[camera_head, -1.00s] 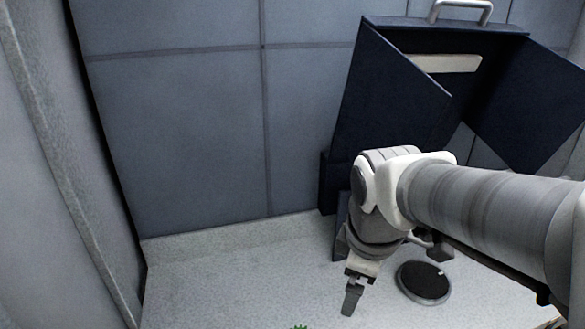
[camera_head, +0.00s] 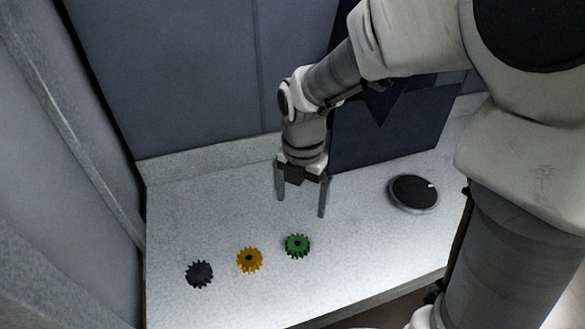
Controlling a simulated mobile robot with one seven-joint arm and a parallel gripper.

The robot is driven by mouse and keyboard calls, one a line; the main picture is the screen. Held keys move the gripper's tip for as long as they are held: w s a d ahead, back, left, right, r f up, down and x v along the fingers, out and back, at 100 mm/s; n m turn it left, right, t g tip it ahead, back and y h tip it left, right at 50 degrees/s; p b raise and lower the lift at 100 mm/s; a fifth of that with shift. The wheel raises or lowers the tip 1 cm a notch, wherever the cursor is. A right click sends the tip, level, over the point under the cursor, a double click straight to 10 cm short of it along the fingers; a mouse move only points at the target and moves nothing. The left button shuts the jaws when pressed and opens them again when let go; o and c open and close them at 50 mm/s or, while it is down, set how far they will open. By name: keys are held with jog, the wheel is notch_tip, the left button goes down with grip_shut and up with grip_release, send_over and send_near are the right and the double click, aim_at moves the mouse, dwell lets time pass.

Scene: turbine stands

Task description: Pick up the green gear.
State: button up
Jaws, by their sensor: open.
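The green gear (camera_head: 297,245) lies flat on the light grey counter, at the right end of a row of gears. My gripper (camera_head: 301,208) is open and empty, pointing down. Its two fingers are spread apart, and in the picture the gear lies just below them. The fingers do not touch the gear. How high the fingertips are above the counter is hard to tell.
A yellow gear (camera_head: 249,260) and a dark grey gear (camera_head: 199,273) lie to the left of the green one. A round black disc (camera_head: 414,193) sits to the right. The counter (camera_head: 350,270) is clear between the gears and its front edge.

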jog(key=b, duration=0.2)
send_over(298, 244)
notch_tip(298, 244, down, 11)
jog(key=shift+s+d, duration=0.15)
jog(key=shift+w+a+f+b, duration=0.1)
jog(key=shift+a+f+b, duration=0.1)
jog(key=shift+f, duration=1.15)
jog(key=shift+w+a+f+b, duration=0.1)
jog(key=shift+f+b, duration=0.05)
jog(key=shift+f, duration=1.2)
jog(key=shift+d, duration=0.1)
grip_shut()
